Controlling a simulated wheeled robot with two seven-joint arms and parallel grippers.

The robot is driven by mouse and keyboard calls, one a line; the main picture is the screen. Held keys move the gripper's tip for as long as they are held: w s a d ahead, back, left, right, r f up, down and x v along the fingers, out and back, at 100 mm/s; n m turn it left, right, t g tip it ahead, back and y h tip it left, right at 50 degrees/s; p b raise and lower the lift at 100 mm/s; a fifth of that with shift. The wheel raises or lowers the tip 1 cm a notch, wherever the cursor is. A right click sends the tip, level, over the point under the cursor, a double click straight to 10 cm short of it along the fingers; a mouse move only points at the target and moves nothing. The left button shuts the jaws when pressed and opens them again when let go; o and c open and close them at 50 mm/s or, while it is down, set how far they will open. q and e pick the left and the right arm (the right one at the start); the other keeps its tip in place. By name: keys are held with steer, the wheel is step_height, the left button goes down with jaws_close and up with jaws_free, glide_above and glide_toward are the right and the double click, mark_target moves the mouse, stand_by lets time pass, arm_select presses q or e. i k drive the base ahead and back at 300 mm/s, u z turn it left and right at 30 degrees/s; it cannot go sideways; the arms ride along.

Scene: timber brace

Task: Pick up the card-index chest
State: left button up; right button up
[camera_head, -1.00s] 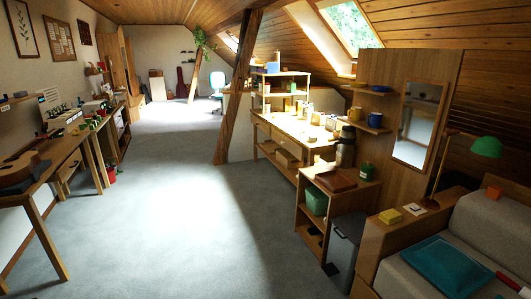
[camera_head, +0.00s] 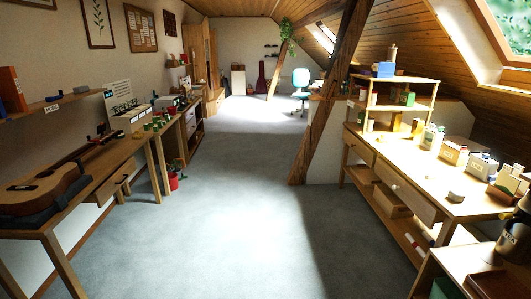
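I cannot pick out the card-index chest with certainty in the head view. A brown box (camera_head: 392,200) sits on the lower shelf of the right workbench, but I cannot tell whether it is the chest. A flat brown object (camera_head: 494,284) lies on the low cabinet at the bottom right, partly cut off by the frame. Neither of my grippers is in view.
A slanted timber brace (camera_head: 328,105) stands right of the middle. The right workbench (camera_head: 410,180) carries boxes and jars. The left table (camera_head: 118,158) holds a guitar (camera_head: 42,190). Grey carpet (camera_head: 230,225) lies clear between them towards the far room.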

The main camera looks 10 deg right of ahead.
mark_target(386, 70)
steer(key=u, duration=0.05)
steer(key=i, duration=2.3)
steer(key=z, duration=0.7)
steer(key=i, duration=1.95)
steer(key=z, duration=1.5)
steer(key=i, duration=0.95)
steer(key=z, duration=0.4)
